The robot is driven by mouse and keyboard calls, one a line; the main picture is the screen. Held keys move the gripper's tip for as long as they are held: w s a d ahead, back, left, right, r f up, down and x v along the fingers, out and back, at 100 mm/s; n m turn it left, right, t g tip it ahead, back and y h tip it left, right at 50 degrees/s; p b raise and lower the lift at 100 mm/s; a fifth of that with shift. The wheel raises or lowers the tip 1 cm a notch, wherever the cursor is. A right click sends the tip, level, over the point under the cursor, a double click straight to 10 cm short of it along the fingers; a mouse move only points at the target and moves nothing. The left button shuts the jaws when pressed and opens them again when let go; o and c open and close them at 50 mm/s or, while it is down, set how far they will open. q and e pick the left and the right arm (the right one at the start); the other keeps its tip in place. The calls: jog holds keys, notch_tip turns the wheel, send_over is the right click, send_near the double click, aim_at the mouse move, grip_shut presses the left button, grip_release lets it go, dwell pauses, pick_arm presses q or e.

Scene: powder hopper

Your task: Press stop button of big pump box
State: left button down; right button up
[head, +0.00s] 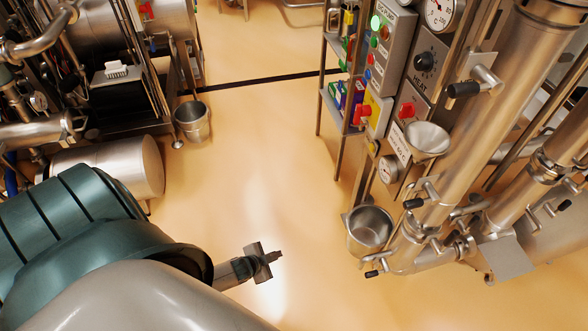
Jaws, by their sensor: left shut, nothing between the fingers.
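I cannot read which is stop. My left gripper (275,256) is shut and empty, over the floor at lower centre. It is well below and left of the box, touching nothing. My right gripper is not in view.
A HEAT box (426,62) with a black knob stands right of the pump box. A yellow panel with a red switch (362,113) is below. Steel pipes (465,140) and a bucket (369,229) stand at right. Another bucket (192,120) is at left. The middle floor is clear.

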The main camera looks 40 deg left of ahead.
pick_arm(q)
jog(key=s+d+f+n+g, duration=0.1)
jog(key=s+d+f, duration=0.3)
jog(key=s, duration=0.7)
jog(key=s+d+f+n+g, duration=0.2)
jog(key=s+d+f, duration=0.3)
jog(key=s, duration=0.6)
jog(key=s+d+f+n+g, duration=0.1)
jog(key=s+d+f+g, duration=0.3)
jog(key=s, duration=0.6)
jog(key=shift+s+d+f+n, duration=0.15)
jog(key=shift+s+f+n, duration=0.25)
jog(key=shift+f, duration=0.35)
jog(key=shift+w, duration=0.1)
